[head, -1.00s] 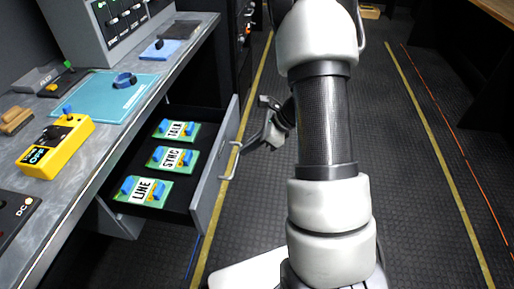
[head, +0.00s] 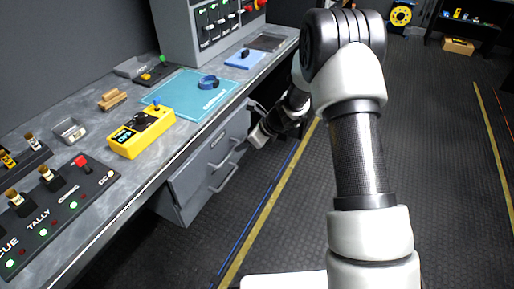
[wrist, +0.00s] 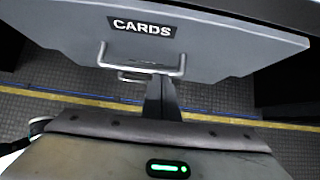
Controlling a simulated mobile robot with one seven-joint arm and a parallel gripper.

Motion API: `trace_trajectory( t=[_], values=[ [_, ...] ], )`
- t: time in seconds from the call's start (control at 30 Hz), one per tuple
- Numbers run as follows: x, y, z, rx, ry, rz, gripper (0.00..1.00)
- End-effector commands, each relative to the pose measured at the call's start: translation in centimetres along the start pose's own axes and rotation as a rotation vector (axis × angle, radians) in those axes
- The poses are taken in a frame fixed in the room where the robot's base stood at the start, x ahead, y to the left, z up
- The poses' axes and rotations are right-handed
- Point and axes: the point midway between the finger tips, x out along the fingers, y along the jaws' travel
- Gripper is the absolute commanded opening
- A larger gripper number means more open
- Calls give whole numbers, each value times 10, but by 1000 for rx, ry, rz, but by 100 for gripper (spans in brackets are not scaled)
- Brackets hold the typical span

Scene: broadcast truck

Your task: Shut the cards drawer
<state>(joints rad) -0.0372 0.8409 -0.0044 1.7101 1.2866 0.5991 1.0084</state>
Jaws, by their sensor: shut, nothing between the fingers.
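The cards drawer (head: 214,146) is under the metal counter at the left in the head view. Its grey front looks about in line with the cabinet and no inside shows; I cannot tell whether a small gap is left. In the wrist view the front (wrist: 225,45) fills the top, with a CARDS label (wrist: 142,26) and a bar handle (wrist: 140,66). My gripper (head: 258,138) is shut and empty, close to the drawer front by the handle. In the wrist view its fingers (wrist: 160,98) reach toward the handle; contact cannot be told.
A second handle (head: 224,180) sits lower on the cabinet. The counter (head: 185,130) carries a yellow box (head: 140,132), a teal mat (head: 190,92) and a switch panel (head: 65,208). The dark floor (head: 445,170) to the right is clear.

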Motion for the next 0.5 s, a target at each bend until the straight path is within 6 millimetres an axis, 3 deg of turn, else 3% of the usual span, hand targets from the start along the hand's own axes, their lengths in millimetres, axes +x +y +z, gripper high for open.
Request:
trace_trajectory(
  t=[0.2, 0.5],
  values=[
    [11, -1, 14, 0, 0, -1, 0],
    [15, 0, 18, 0, -1, 0, 0]
  ],
)
